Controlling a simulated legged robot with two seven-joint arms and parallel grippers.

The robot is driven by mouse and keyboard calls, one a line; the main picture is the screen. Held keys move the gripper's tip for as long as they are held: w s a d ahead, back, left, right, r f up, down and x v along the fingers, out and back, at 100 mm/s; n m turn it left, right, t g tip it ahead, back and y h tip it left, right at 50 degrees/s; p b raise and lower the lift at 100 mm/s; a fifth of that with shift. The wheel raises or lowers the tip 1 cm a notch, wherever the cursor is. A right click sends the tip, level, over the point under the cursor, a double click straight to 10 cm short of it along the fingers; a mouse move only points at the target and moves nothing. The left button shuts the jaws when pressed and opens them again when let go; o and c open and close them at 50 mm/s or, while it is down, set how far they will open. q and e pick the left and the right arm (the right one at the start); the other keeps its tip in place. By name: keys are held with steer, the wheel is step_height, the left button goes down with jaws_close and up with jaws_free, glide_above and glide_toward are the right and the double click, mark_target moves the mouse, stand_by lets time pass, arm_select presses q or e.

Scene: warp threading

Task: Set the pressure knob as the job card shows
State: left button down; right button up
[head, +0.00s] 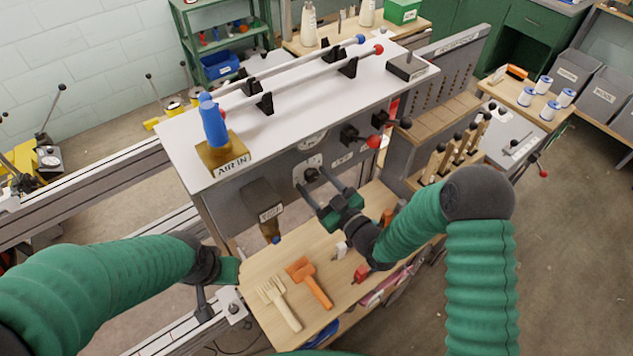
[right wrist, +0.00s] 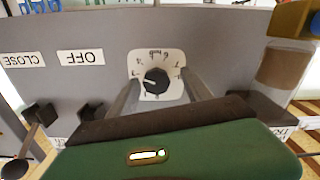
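The black pressure knob (head: 311,174) is on the front panel of the white-topped machine. In the right wrist view the knob (right wrist: 156,82) sits on a white dial plate (right wrist: 143,60) with marks around it, upside down there. A pale pointer mark on the knob faces left in that view. My right gripper (head: 315,178) is open, its two fingers apart on either side of the dial, with a gap to the knob. My left gripper (head: 204,300) is low at the left, by the rail; its fingers are not clear. I cannot make out a job card.
A red-ball lever (head: 373,142) stands out right of the knob. A brown filter bowl (head: 270,228) hangs left of it. Below, a wooden shelf (head: 255,270) holds a cream comb (head: 280,300) and an orange tool (head: 309,280). A blue valve (head: 213,122) stands on top.

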steer(key=shift+c, duration=1.2)
steer(key=shift+d, duration=0.5)
steer(key=c, duration=0.7)
jaws_close()
steer(key=shift+a+f+m, duration=0.1)
steer(key=shift+a+m, duration=0.1)
steer(key=shift+m, duration=0.3)
steer(key=m, duration=0.3)
steer(key=shift+d+m+b, duration=0.1)
steer(key=shift+m+b, duration=0.25)
steer(key=shift+m, duration=0.05)
arm_select(q)
steer(key=shift+d+f, duration=0.25)
steer(key=shift+f, duration=0.05)
arm_select(e)
steer(key=shift+s, duration=0.1)
steer(key=o, duration=0.6)
jaws_free()
arm_select(q)
steer(key=shift+d, duration=0.1)
arm_select(e)
steer(key=o, duration=0.4)
